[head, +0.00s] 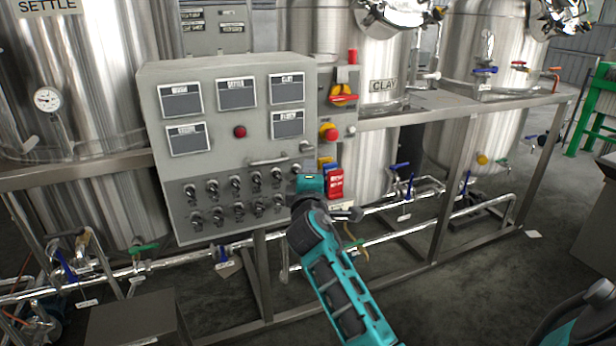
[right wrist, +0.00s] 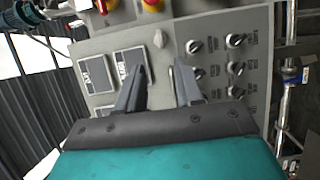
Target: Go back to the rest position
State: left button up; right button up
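My right arm reaches up from the bottom middle of the head view, its teal and black wrist (head: 312,222) in front of the lower right edge of the grey control panel (head: 220,165). The fingers are hidden there. The control panel (right wrist: 155,60) lies beyond the fingertips. I cannot tell the exact gap to it. My left gripper is not in view.
The panel carries black switches (head: 238,208), a red lamp (head: 240,132) and a handle (head: 268,160). A red-yellow button (head: 329,133) sits on the narrow box beside it. Steel tanks (head: 478,75), a metal frame (head: 455,185) and valved pipes surround it. The dark floor (head: 480,290) is clear at lower right.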

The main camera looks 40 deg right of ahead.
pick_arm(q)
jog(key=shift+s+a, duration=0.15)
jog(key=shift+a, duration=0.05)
pick_arm(e)
jog(key=shift+s+a, duration=0.1)
jog(key=shift+s, duration=0.05)
jog(key=shift+f, duration=0.1)
jog(key=s+a+f+m+g+y, duration=0.1)
jog(key=s+a+f+y, duration=0.35)
jog(key=f, duration=0.35)
jog(key=s+a+f+m+y, duration=0.1)
jog(key=s+a+f+y, duration=0.3)
jog(key=f, duration=0.5)
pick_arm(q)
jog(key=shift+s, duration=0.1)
pick_arm(e)
jog(key=s+a+f+m+g+y, duration=0.1)
jog(key=s+a+f+m, duration=0.1)
jog(key=s, duration=0.4)
jog(key=s+a+f+m+g+y, duration=0.1)
jog(key=s+a+f+m, duration=0.1)
jog(key=s+a+f, duration=0.2)
jog(key=s+a+f+m+g+y, duration=0.1)
jog(key=s+a+f+m+y, duration=0.1)
jog(key=s+a+f, duration=0.2)
jog(key=s+a, duration=0.2)
jog(key=s, duration=0.2)
jog(key=shift+f, duration=0.1)
